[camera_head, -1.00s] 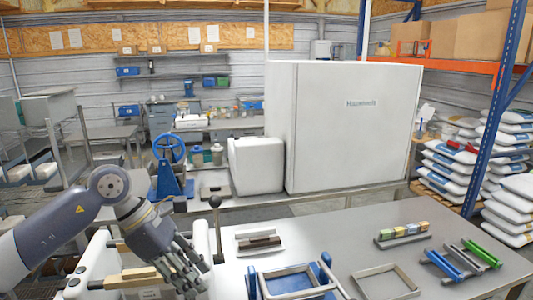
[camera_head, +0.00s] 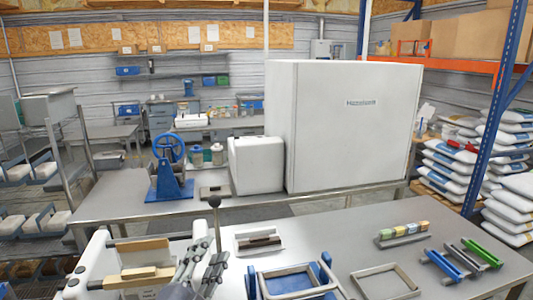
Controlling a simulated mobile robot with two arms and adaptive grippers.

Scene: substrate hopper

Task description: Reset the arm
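My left gripper (camera_head: 197,262) is low in the head view, at the bottom edge left of centre. My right gripper is not in view.
A steel table (camera_head: 440,235) holds a white tray with a dark bar (camera_head: 259,241), a blue-sided metal frame (camera_head: 292,281), a flat frame (camera_head: 388,282), coloured blocks on a rack (camera_head: 403,232) and green and blue holders (camera_head: 481,252). A large white cabinet (camera_head: 345,130) stands behind.

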